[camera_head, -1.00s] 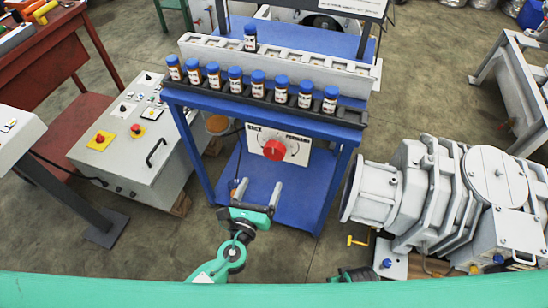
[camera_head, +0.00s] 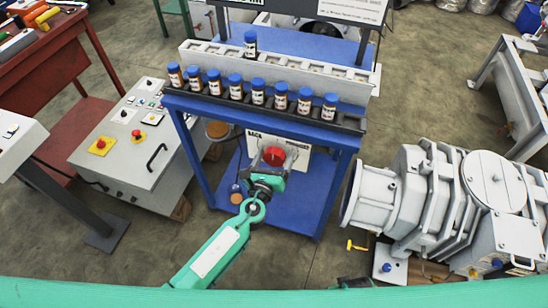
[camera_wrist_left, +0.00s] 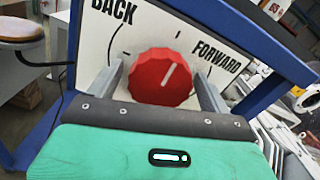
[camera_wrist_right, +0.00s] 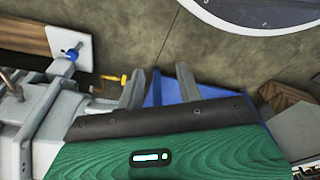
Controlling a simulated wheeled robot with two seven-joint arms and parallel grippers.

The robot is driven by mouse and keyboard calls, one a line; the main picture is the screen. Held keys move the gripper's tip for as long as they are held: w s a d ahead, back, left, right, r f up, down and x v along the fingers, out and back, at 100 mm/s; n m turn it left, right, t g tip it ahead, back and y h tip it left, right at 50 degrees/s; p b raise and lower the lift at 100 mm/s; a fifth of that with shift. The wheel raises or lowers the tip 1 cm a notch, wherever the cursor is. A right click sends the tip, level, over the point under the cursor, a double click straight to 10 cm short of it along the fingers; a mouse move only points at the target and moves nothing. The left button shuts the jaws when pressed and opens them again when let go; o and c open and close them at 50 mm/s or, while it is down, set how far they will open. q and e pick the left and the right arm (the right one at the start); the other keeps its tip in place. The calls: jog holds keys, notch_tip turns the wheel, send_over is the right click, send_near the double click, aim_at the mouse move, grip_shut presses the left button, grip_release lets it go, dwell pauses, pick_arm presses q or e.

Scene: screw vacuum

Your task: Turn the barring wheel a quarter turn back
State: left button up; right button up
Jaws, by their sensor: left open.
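The red barring wheel (camera_head: 274,156) sits on a white plate (camera_head: 300,160) under the blue stand's top. In the left wrist view the wheel (camera_wrist_left: 164,78) is a faceted red knob with a white line tilted toward the right, between the words BACK and FORWARD. My left gripper (camera_head: 270,165) is open, with one finger on each side of the wheel (camera_wrist_left: 165,84); whether the fingers touch it I cannot tell. My right gripper (camera_wrist_right: 158,82) is open and empty in the right wrist view, low over the floor side of the stand.
Several blue-capped bottles (camera_head: 257,91) stand in a dark rack on the blue stand (camera_head: 350,145). A grey control cabinet (camera_head: 120,160) stands at left. A large grey pump (camera_head: 440,200) stands at right.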

pick_arm(q)
jog(key=c, duration=1)
jog(key=shift+o, duration=0.2)
